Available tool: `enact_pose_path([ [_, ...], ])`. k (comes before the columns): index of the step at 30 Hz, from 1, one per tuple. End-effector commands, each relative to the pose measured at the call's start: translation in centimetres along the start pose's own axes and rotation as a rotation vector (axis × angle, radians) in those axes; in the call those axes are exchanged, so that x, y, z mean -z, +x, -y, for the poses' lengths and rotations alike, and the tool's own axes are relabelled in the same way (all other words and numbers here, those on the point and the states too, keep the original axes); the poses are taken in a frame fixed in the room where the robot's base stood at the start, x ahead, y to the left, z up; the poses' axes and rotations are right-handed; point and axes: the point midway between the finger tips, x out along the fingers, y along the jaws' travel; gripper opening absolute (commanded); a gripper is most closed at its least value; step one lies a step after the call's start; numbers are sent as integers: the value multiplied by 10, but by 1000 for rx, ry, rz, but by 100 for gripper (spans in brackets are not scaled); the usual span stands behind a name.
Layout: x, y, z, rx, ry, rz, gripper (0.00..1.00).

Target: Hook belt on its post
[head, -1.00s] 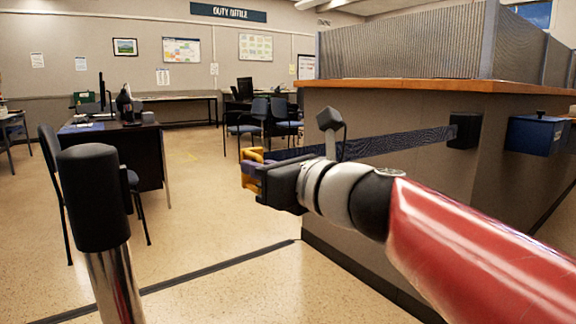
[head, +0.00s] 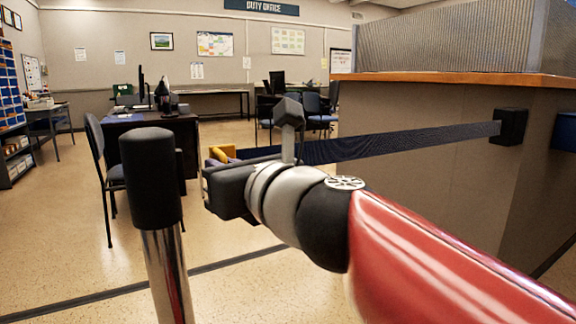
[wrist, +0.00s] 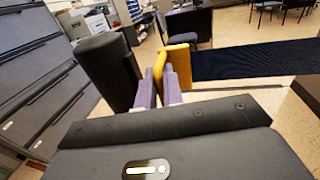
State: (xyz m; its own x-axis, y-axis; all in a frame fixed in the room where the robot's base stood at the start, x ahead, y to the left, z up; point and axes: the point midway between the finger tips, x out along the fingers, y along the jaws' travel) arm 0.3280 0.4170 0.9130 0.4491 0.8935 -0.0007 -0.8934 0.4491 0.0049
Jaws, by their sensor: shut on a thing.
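The dark blue belt (head: 400,142) runs taut from a black wall box (head: 511,126) on the counter's side to my gripper (head: 222,158). My gripper is shut on the belt's yellow end piece, which shows in the wrist view (wrist: 177,66) between the purple fingers. The belt (wrist: 255,60) stretches to the right there. The post (head: 152,180) has a black top and a chrome shaft and stands upright, left of my gripper in the head view. In the wrist view the black post top (wrist: 105,68) is just left of the fingers. I cannot tell whether they touch.
The counter (head: 440,190) with its wooden top fills the right side. A desk (head: 160,150) and a chair (head: 108,170) stand behind the post. Grey drawers (wrist: 45,70) are at the left in the wrist view. The floor around the post is clear.

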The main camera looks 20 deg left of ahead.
Motion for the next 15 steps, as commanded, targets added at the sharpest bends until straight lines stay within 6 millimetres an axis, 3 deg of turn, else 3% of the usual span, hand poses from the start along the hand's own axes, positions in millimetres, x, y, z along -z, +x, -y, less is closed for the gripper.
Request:
enact_pose_path([
  [2,-2,0,-1,-2,-1,2,0],
  [3,-2,0,-1,-2,-1,2,13],
  [6,-2,0,-1,-2,-1,2,25],
  [15,-2,-2,0,-1,-1,3,25],
])
